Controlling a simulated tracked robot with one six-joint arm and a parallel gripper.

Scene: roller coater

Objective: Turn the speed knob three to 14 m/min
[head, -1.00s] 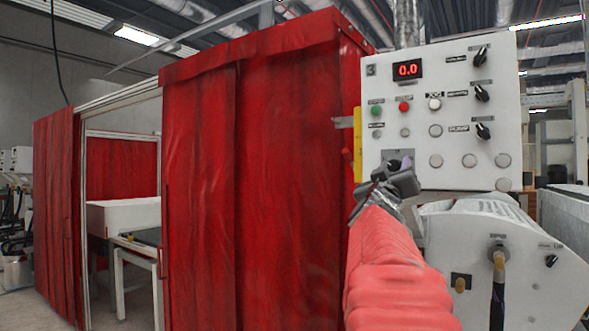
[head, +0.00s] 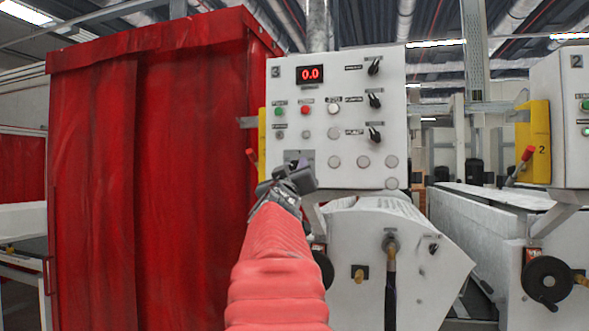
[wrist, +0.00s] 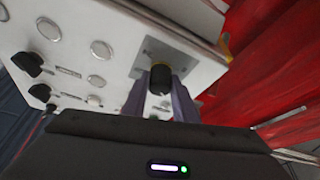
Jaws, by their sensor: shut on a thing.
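The white control panel numbered 3 (head: 385,120) stands in the middle of the head view. Its red display (head: 310,74) reads 0.0. A grey plate (head: 305,157) sits at its lower left, with the dark speed knob on it. My gripper (head: 286,180) is at this plate and hides most of the knob in the head view. In the wrist view, the black knob (wrist: 160,76) is between the two fingers of my gripper (wrist: 162,96), which is shut on it. The knob's pointer and any scale marks cannot be made out.
Three black selector knobs (head: 374,100) line the panel's right side. Green (head: 279,111) and red (head: 305,110) buttons sit above the plate. A red curtain (head: 180,170) hangs close at left. A white machine housing (head: 375,250) is below. Panel 2 (head: 572,120) stands at right.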

